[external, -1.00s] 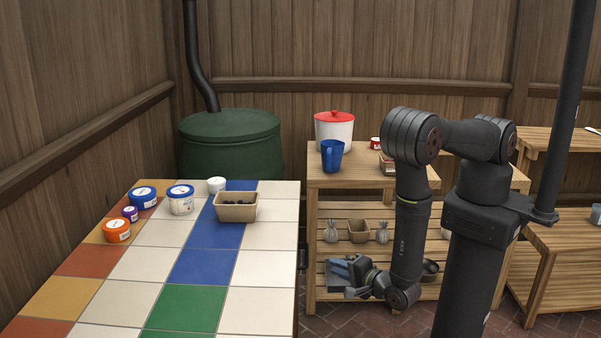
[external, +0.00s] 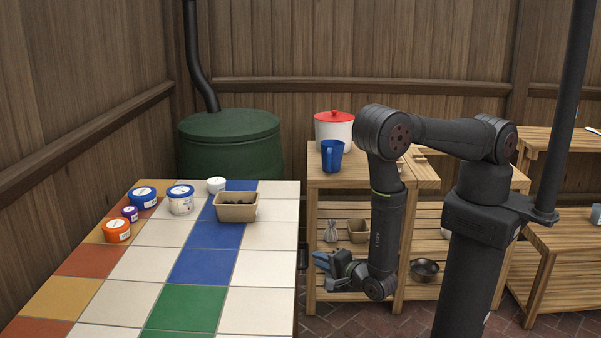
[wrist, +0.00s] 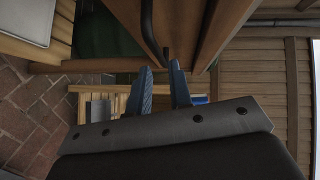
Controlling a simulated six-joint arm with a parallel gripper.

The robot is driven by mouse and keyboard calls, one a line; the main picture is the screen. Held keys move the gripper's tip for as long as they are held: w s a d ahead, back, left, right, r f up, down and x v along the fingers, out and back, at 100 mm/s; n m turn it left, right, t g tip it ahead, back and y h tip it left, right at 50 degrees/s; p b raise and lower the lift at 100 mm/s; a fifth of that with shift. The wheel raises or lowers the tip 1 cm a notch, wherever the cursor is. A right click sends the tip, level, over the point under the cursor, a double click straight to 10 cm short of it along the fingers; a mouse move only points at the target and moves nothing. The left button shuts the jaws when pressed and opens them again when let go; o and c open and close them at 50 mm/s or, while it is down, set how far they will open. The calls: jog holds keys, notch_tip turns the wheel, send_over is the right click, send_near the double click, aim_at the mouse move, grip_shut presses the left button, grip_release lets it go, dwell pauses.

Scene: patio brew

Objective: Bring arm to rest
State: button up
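My gripper (external: 321,262) hangs low in front of the wooden shelf unit, to the right of the tiled table's edge.
The tiled table (external: 255,265) bears a tan container (external: 236,212) and several tubs. A green barrel (external: 230,150) stands behind.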

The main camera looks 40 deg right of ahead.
jog(key=w, duration=0.4)
jog(key=w+f, duration=0.1)
jog(key=w, duration=0.2)
jog(key=shift+d, duration=0.15)
jog(key=s+d, duration=1.9)
jog(key=shift+s+d, duration=0.2)
jog(key=shift+s, duration=0.1)
jog(key=w+a, duration=0.8)
jog(key=a, duration=0.1)
jog(key=shift+w, duration=0.4)
jog(key=shift+s+d, duration=0.1)
jog(key=shift+d, duration=0.05)
jog(key=s+d, duration=0.9)
jog(key=w+a, duration=1.6)
dwell(0.7)
jog(key=shift+w, duration=0.1)
